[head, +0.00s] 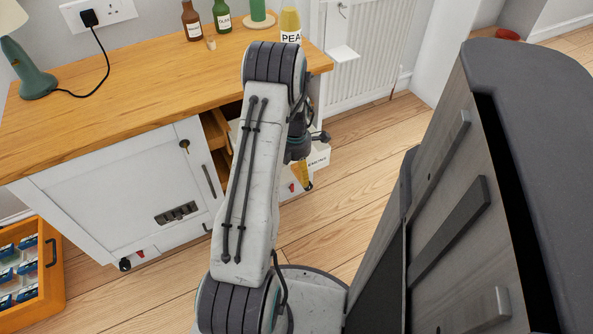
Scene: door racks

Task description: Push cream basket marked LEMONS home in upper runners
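The cream basket (319,159) is mostly hidden behind my arm. Its front shows to the right of my arm, with a white label reading "EMONS", the first letter hidden. It sticks out of the open bay on the right of the white cabinet. A wooden runner (214,130) shows at the bay's upper left; I cannot tell how the basket sits in the runners. My gripper (304,178) points down in front of the basket's label, with a yellow-orange finger showing. Whether it touches the basket, and how far its fingers are apart, I cannot tell.
A white door (125,190) with a bar handle stands left of the bay. The wooden top (130,80) carries a lamp (35,75), bottles (192,22) and a yellow "PEA" container (290,22). An orange crate (45,265) stands lower left. Floor right of the cabinet is clear.

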